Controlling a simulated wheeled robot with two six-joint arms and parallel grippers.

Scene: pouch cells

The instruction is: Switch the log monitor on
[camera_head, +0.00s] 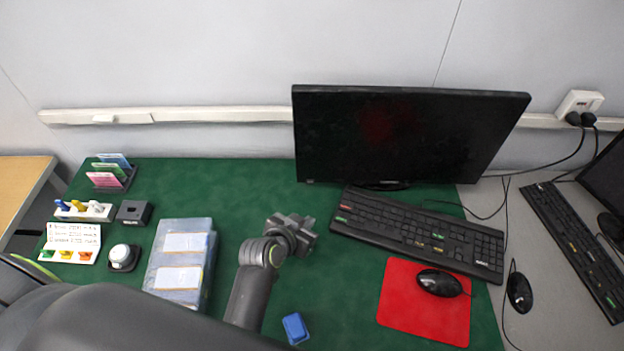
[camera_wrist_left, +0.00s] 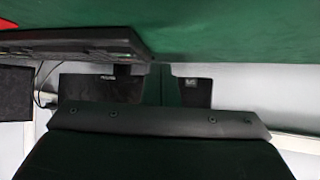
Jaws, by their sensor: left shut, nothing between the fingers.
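A black monitor (camera_head: 410,135) stands at the back of the green mat, its screen dark with only a faint reddish patch. A small pale mark shows at the lower left of its frame; I cannot make out a power button. My left gripper (camera_head: 297,231) is shut and empty above the mat, in front of the monitor's left end and left of the keyboard. In the left wrist view, dark parts fill the middle and bottom, and I cannot tell the fingertips clearly. My right gripper is not in view.
A black keyboard (camera_head: 418,232) lies before the monitor; it also shows in the left wrist view (camera_wrist_left: 75,42). A mouse (camera_head: 440,283) sits on a red pad (camera_head: 400,310). A second dark screen (camera_head: 608,178) stands far right. Bagged packs (camera_head: 182,240) and a blue block (camera_head: 295,328) lie nearby.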

